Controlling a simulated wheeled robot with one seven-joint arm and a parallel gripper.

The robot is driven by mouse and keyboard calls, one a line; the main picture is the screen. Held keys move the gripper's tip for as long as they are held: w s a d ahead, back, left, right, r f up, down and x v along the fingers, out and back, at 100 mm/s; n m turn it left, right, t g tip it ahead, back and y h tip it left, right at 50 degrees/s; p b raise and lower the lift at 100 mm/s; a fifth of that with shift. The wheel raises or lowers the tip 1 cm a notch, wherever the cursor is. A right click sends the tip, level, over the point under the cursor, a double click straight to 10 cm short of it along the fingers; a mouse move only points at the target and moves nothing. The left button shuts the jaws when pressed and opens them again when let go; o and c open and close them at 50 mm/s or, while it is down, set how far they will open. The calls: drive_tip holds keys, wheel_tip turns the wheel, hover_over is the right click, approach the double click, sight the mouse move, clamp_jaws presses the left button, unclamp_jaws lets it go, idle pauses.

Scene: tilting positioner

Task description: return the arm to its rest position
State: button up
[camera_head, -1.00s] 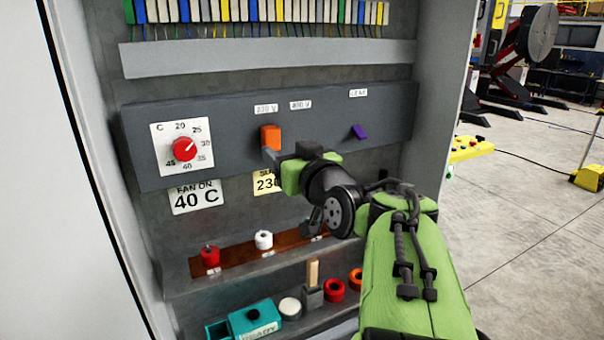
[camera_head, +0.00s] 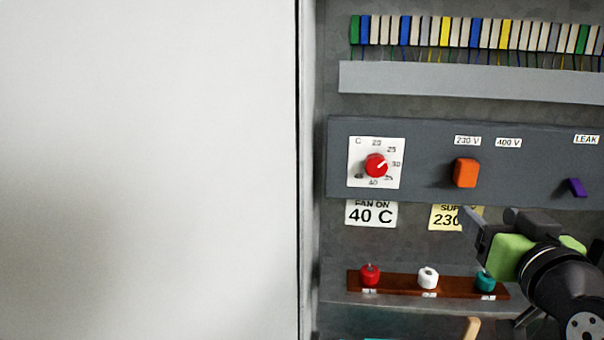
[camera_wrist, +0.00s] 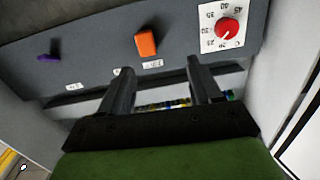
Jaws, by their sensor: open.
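My gripper (camera_head: 484,226) is at the lower right of the head view, below the orange switch and in front of the panel. Its two dark fingers (camera_wrist: 160,85) stand apart with nothing between them in the wrist view. The orange switch (camera_head: 465,173) sits under the 230 V label, and it also shows in the wrist view (camera_wrist: 145,43). The gripper is apart from it. Part of the yellow supply label (camera_head: 446,217) is hidden behind the fingers. My forearm runs off the lower right edge.
A red dial (camera_head: 376,165) and a purple switch (camera_head: 576,187) are on the panel. Red (camera_head: 370,275), white (camera_head: 428,278) and teal (camera_head: 485,281) knobs stand on a brown strip below. A large white surface (camera_head: 150,170) fills the left side.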

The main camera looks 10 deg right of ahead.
drive_tip(key=s+a+f+n+g+y, duration=0.2)
drive_tip(key=a+f+g+y, duration=0.25)
drive_tip(key=a+f, duration=0.9)
drive_tip(key=s+a+f+n+g, duration=0.1)
drive_tip(key=s+a+f+g, duration=0.3)
drive_tip(key=s+f, duration=0.5)
drive_tip(key=s+g+b, duration=0.1)
drive_tip(key=s+g, duration=0.1)
drive_tip(key=shift+s+g, duration=0.35)
